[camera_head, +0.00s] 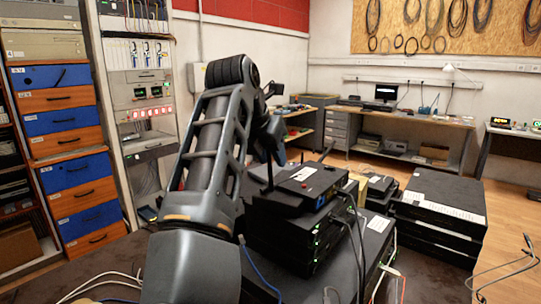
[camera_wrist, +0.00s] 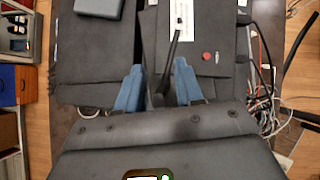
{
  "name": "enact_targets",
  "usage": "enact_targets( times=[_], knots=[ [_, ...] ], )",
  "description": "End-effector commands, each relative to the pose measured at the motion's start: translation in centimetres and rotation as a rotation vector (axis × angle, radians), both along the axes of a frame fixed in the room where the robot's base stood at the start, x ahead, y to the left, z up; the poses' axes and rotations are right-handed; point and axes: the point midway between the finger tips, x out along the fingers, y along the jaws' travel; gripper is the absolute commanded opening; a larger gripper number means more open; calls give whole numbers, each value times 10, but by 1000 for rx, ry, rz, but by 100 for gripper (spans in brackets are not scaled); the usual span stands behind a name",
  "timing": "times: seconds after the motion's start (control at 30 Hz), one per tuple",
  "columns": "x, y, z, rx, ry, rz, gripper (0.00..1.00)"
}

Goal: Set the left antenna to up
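The black router (camera_head: 305,185) sits on a stack of black boxes in the head view, with a red button and labels on top. In the wrist view, its top (camera_wrist: 220,40) lies beyond my fingers. A thin black antenna (camera_wrist: 172,50) leans slightly right there, between the lines of my two fingers. I cannot tell its depth relative to the fingertips. My gripper (camera_wrist: 159,66) has blue fingers, clearly apart, with gaps on both sides of the antenna. In the head view, my gripper (camera_head: 276,150) is above the router's left side, partly hidden by my arm. Another thin antenna (camera_head: 327,151) rises at the router's back.
Cables (camera_wrist: 265,105) hang at the router's right in the wrist view. Stacked black boxes (camera_head: 440,205) stand to the right in the head view. A drawer cabinet (camera_head: 75,150) and equipment rack (camera_head: 140,100) stand left. Open floor (camera_head: 510,220) lies at the far right.

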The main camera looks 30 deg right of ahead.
Motion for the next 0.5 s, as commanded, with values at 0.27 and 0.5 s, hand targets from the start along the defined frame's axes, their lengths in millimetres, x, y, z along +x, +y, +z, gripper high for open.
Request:
enact_targets(
  times=[0.27, 0.5],
  knots=[
    [-1, 1, 1, 0, -1, -1, 37],
    [-10, 18, 25, 2, -4, 1, 37]
  ],
)
